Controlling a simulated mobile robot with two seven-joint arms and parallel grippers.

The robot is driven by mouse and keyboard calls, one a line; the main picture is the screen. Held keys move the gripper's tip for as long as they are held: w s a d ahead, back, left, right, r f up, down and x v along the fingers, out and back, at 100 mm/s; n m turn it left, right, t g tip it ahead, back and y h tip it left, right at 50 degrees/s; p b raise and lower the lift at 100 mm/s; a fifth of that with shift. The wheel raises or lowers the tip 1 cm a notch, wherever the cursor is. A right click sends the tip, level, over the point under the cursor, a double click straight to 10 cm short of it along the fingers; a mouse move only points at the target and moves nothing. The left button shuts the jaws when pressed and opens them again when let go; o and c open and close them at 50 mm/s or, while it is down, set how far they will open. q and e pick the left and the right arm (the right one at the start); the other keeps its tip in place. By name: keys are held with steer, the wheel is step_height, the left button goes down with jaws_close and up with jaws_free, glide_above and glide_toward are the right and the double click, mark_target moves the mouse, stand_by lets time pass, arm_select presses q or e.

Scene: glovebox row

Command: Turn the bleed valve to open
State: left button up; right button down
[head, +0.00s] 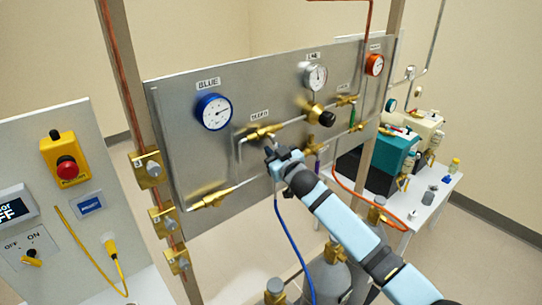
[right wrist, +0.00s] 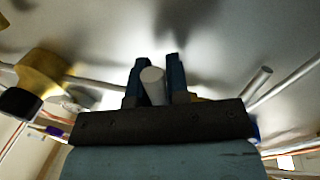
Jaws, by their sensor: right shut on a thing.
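The bleed valve (head: 262,133) is a brass body on a thin pipe under a label that appears to read BLEED, on the grey metal panel (head: 185,135). My right gripper (head: 277,155) is just below and right of it, close to the panel. In the right wrist view, its two dark blue fingers (right wrist: 155,72) are shut on a grey round rod (right wrist: 153,88). The rod appears to be the bleed valve's handle, but its join to the valve is hidden behind my gripper. My left gripper is not in view.
Close by on the panel are a blue gauge (head: 214,112), a brass regulator with a black knob (head: 318,115), and a purple-handled valve (head: 316,149). Gas cylinders (head: 327,277) and a blue hose (head: 291,240) lie below. A control board (head: 85,140) stands left.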

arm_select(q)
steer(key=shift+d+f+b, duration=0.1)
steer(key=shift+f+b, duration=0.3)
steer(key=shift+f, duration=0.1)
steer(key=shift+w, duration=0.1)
arm_select(e)
steer(key=shift+w+d+r+n+y, duration=0.15)
steer(key=shift+w+d+n, duration=0.1)
steer(key=shift+n, duration=0.5)
steer(key=shift+w+d+r+n+y, duration=0.2)
steer(key=shift+d+n, duration=0.1)
steer(key=shift+n, duration=0.5)
steer(key=shift+w+d+r+n+y, duration=0.15)
steer(key=shift+d+n, duration=0.1)
steer(key=shift+n, duration=0.5)
steer(key=c, duration=1.1)
jaws_free()
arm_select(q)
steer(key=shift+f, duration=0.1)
arm_select(e)
steer(key=shift+d, duration=0.1)
